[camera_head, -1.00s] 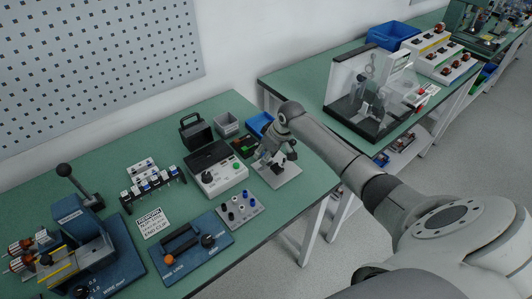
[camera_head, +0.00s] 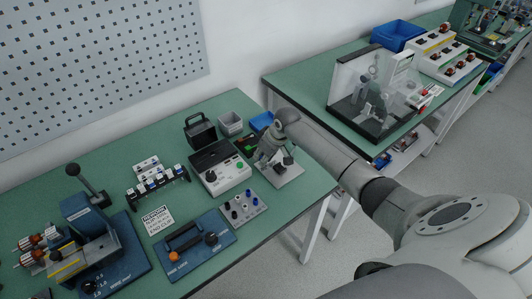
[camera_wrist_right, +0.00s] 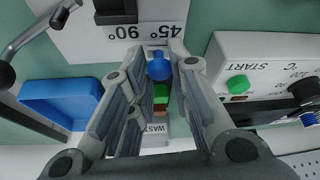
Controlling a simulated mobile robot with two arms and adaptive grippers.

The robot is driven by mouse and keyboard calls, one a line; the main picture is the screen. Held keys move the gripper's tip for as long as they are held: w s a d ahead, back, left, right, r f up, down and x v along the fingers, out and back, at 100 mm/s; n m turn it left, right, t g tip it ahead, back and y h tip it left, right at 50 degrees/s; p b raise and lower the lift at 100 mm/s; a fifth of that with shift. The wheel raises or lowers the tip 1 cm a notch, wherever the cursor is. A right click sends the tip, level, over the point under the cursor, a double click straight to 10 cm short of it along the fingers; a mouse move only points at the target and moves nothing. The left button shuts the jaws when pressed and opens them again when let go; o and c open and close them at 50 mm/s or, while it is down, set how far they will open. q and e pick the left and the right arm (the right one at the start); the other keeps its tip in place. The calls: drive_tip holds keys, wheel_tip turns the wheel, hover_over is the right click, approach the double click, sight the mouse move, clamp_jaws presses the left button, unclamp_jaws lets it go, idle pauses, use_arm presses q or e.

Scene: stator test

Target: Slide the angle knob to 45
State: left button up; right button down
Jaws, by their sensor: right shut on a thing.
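The angle plate (camera_head: 290,174) is a pale plate at the right end of the near bench, partly hidden by my right gripper (camera_head: 268,160). In the right wrist view, "45°" and "90°" are printed upside down on its white edge (camera_wrist_right: 153,32). A blue knob (camera_wrist_right: 160,68) sits just below this print, between the two marks and nearer "45°". My right gripper (camera_wrist_right: 158,72) is shut on the blue knob, with a finger on each side. My left gripper is out of view.
A white START box (camera_head: 222,175) stands left of the plate. A blue bin (camera_wrist_right: 60,105) is beside the right gripper. A knob board (camera_head: 243,207) and a blue test base (camera_head: 200,246) lie nearer the front edge.

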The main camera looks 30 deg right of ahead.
drive_tip(key=c, duration=1.4)
unclamp_jaws()
drive_tip(key=shift+a, duration=0.25)
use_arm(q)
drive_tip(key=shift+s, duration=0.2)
use_arm(e)
drive_tip(key=shift+o, duration=0.4)
drive_tip(key=v, duration=1.2)
